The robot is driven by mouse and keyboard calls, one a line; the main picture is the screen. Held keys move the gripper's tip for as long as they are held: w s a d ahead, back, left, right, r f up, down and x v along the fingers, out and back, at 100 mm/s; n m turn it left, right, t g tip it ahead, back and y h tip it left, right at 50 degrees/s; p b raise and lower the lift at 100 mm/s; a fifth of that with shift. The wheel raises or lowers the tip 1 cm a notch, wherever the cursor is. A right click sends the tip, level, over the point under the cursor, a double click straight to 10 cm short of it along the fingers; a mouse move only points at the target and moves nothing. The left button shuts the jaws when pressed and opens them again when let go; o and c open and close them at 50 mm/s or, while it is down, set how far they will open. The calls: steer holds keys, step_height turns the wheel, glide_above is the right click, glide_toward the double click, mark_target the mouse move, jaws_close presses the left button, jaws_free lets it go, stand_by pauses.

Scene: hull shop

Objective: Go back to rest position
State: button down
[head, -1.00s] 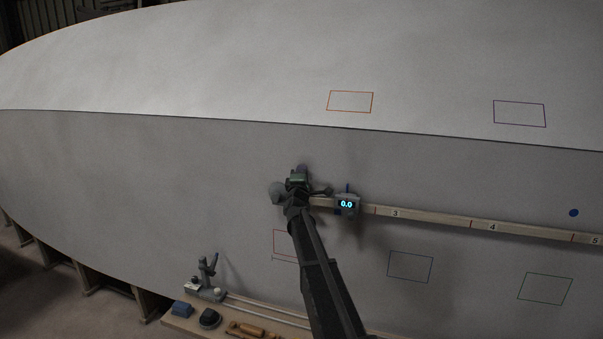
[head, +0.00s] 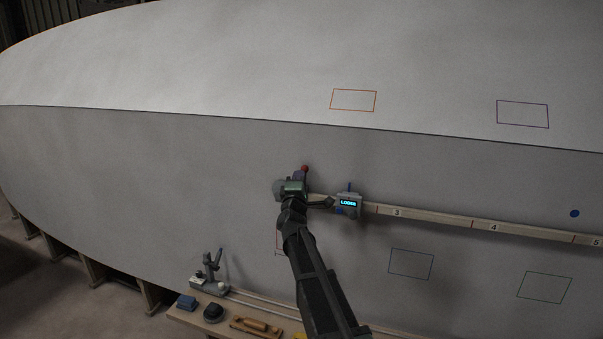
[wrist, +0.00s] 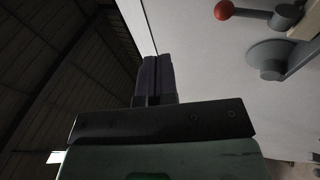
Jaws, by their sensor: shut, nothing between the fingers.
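My gripper (wrist: 152,78) shows in the wrist view with its two dark fingers pressed together and nothing between them. In the head view my arm reaches up from the bottom to the hull, with my gripper (head: 300,178) in front of the left end of the numbered batten (head: 425,215). A red ball-ended lever (head: 304,168) shows just beside the gripper. In the wrist view the red ball (wrist: 223,10) and a grey round fitting (wrist: 268,58) lie to the right, apart from the fingers. A small display box (head: 348,203) on the batten reads "LOOSE".
The large grey hull (head: 150,160) fills most of the head view, with coloured outlined rectangles and a blue dot (head: 574,213). A wooden bench (head: 190,318) at the lower left holds a stand (head: 209,275), blocks and a wood-handled tool (head: 255,325).

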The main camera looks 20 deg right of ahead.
steer(key=shift+s+a, duration=0.15)
steer(key=shift+s, duration=0.05)
stand_by(0.3)
steer(key=s+a+f+m+g+y, duration=0.3)
steer(key=a+f+y, duration=0.3)
steer(key=f, duration=0.1)
steer(key=s+a+f+m+g+y, duration=0.2)
steer(key=a+f+g+y, duration=0.1)
steer(key=a+f+y, duration=0.3)
steer(key=s+a+f+m+g, duration=0.2)
steer(key=s+f+g, duration=0.1)
steer(key=s, duration=0.7)
steer(key=s+a+f+m+g, duration=0.3)
steer(key=s+g, duration=0.3)
steer(key=s, duration=0.5)
steer(key=s+a+f+m+g, duration=0.2)
steer(key=s+f+g, duration=0.2)
steer(key=s, duration=0.6)
steer(key=shift+s+a+f+m+b, duration=0.2)
steer(key=shift+f+m+b, duration=0.15)
steer(key=shift+f, duration=0.4)
